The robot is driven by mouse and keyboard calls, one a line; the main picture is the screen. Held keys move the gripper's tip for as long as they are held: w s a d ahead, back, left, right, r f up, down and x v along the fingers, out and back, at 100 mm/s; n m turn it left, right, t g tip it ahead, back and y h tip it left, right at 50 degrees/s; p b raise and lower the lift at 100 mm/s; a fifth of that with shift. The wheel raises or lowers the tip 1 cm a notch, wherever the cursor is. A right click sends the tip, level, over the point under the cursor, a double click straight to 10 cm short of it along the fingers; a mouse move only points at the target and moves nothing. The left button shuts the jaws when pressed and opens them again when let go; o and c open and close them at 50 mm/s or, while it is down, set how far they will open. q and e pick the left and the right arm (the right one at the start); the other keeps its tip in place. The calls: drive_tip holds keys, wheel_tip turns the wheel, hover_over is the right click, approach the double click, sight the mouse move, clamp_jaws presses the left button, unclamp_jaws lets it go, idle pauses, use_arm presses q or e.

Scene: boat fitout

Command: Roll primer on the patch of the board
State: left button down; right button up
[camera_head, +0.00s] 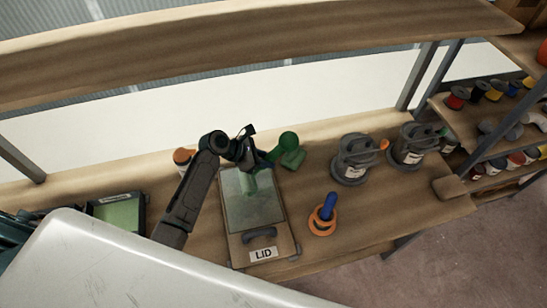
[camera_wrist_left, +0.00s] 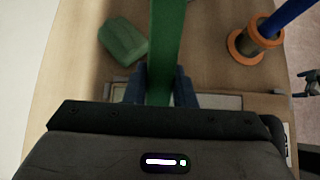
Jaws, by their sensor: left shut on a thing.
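The board (camera_head: 283,247) lies on the workbench with a "LID" label and a dark handle at its near end. A dull grey-green patch (camera_head: 262,212) covers much of its top. My left gripper (camera_head: 247,160) is over the far part of the patch, shut on a green handle. In the left wrist view the green handle (camera_wrist_left: 167,40) runs up between the blue fingertips (camera_wrist_left: 160,85). A paler green shape shows on the patch below the gripper, perhaps the roller head; whether it touches is unclear.
A dark tray (camera_head: 143,215) with green inside stands left. A green block (camera_head: 293,159) lies right of the board's far end. An upper shelf (camera_head: 250,50) spans the back.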

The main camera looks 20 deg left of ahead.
use_arm(q)
drive_tip(key=shift+s+a, duration=0.5)
drive_tip(key=shift+a, duration=0.35)
drive_tip(key=shift+s+a+r, duration=0.1)
drive_tip(key=shift+s+a, duration=0.3)
drive_tip(key=shift+a, duration=0.3)
drive_tip(key=shift+s+a+f, duration=0.1)
drive_tip(key=shift+s+a, duration=0.35)
drive_tip(key=shift+a, duration=0.25)
drive_tip(key=shift+s+a+r, duration=0.1)
drive_tip(key=shift+s+a, duration=0.3)
drive_tip(key=shift+a, duration=0.3)
drive_tip(key=shift+d, duration=0.1)
drive_tip(key=shift+r, duration=0.75)
